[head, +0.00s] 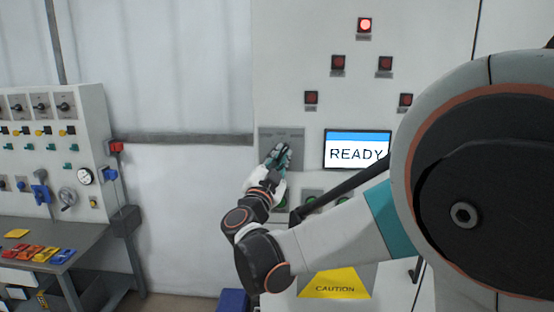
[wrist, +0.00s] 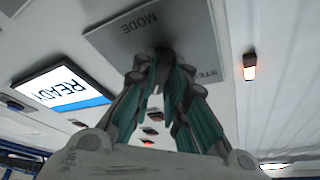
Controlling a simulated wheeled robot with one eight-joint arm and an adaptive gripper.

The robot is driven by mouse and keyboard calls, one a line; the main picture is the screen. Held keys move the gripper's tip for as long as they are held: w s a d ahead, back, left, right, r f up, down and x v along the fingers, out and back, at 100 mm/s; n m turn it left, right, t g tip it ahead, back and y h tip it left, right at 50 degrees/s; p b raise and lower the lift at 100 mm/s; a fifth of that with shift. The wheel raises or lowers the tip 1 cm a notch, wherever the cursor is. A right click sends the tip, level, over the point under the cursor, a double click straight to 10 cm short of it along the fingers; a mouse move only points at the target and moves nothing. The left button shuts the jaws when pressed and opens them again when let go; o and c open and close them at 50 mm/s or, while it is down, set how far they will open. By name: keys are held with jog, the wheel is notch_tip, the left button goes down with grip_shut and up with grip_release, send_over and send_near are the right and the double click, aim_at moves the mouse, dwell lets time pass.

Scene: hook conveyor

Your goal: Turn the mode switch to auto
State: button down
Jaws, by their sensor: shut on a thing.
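The mode switch's grey plate (head: 281,134) is on the white cabinet front, left of the screen. In the wrist view the plate (wrist: 195,35) reads MODE, with a partly covered label beginning STE at its edge. My gripper (head: 281,153) is at the plate. The wrist view shows my gripper (wrist: 157,62) with its teal-padded fingers closed together on the switch knob. The knob is mostly hidden by the fingers, so I cannot tell which position it points to.
The screen (head: 357,150) reads READY, just right of the plate. Several red lamps sit above it; the top one (head: 365,25) is brightest. A yellow CAUTION sign (head: 335,284) is below. A control panel (head: 50,150) and a bench (head: 70,235) stand at left.

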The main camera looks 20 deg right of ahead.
jog(key=shift+r+m+g, duration=0.1)
jog(key=shift+m+g, duration=0.3)
jog(key=shift+m, duration=0.4)
jog(key=shift+m+h, duration=0.3)
jog(key=c, duration=1.6)
grip_release()
